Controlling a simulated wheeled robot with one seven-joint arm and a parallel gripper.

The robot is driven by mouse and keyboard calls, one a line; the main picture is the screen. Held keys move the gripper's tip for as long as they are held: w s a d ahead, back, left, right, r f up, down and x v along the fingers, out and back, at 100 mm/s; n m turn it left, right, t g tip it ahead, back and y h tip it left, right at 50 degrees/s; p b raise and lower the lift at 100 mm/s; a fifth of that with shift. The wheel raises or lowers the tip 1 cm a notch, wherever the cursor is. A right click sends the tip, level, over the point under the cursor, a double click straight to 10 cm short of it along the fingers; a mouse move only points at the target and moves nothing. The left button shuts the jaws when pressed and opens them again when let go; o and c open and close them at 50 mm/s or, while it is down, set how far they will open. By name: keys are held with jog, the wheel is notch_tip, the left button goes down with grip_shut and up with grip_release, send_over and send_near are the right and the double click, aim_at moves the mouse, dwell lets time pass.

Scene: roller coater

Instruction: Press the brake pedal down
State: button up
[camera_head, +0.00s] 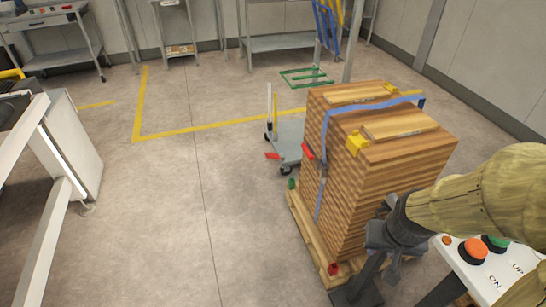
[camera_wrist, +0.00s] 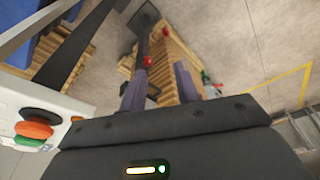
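A small grey wheeled cart (camera_head: 288,140) stands on the floor behind the left side of the wooden stack. A red pedal-like tab (camera_head: 272,155) sticks out low at its left. Another red part (camera_head: 308,151) shows beside the stack edge; I cannot tell what it belongs to. My gripper (camera_head: 378,240) is at the front right of the stack, well away from the cart. In the wrist view my gripper (camera_wrist: 160,70) has its two fingers apart, with no held object visible. A red knob (camera_wrist: 147,62) shows beyond the fingers. The cart is not clearly visible there.
The strapped wooden stack (camera_head: 385,170) sits on a pallet with a red knob (camera_head: 333,268) and a green knob (camera_head: 291,183). A white control box (camera_head: 490,270) with orange and green buttons is close to my arm. Floor left of the pallet is clear.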

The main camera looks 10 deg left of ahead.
jog(key=shift+r, duration=0.2)
jog(key=c, duration=0.4)
jog(key=w+p+v, duration=0.1)
jog(key=p+v, duration=0.3)
jog(key=w+p+v, duration=0.1)
jog(key=p+v, duration=0.3)
jog(key=p, duration=0.1)
jog(key=p+v, duration=0.4)
jog(key=shift+w+r, duration=0.35)
jog(key=shift+r, duration=0.3)
grip_shut()
jog(key=shift+f, duration=0.15)
